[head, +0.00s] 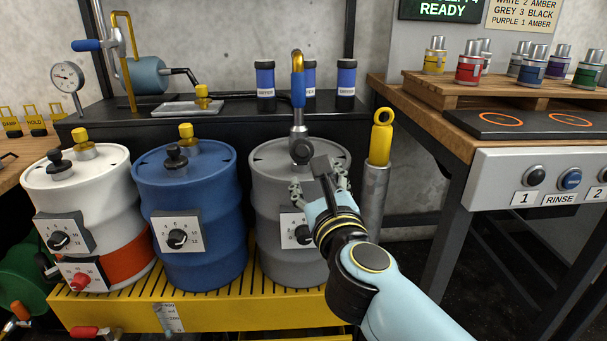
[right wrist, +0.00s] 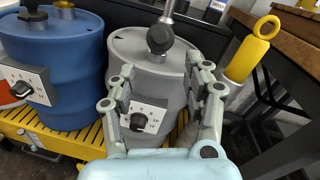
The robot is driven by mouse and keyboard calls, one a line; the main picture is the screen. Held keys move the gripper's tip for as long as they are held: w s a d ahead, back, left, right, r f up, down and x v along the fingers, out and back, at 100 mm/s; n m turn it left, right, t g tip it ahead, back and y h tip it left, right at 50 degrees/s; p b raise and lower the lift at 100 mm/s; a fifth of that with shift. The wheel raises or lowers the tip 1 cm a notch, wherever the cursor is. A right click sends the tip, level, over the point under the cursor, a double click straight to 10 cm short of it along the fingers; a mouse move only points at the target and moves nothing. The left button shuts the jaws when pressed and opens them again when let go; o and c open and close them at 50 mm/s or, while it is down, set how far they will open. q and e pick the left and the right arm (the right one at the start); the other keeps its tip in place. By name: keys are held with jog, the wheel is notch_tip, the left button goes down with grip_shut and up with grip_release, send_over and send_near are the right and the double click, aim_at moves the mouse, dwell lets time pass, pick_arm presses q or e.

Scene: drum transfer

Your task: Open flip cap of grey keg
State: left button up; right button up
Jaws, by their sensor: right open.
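The grey keg (head: 270,205) stands on the yellow grated platform, right of the blue keg. A chrome tube with a blue grip (head: 298,90) rises in front of or from its lid, ending in a dark ball (right wrist: 160,38) at lid level. I cannot make out a flip cap on the grey lid. My right gripper (head: 319,188) is at the keg's front right, near its dial plate. In the right wrist view my right gripper (right wrist: 160,70) has its fingers spread and empty, with the keg (right wrist: 150,75) beyond them. My left gripper is not in view.
The blue keg (head: 190,225) and white keg (head: 75,190) stand left on the platform (head: 215,310). A grey post with a yellow ring top (head: 381,140) stands close right of the grey keg. The bench (head: 430,110) with a button panel (head: 545,180) is further right.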

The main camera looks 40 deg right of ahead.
aim_at(303, 153)
jog(key=x, duration=1)
jog(key=shift+w+d, duration=0.15)
jog(key=shift+w, duration=0.2)
grip_shut()
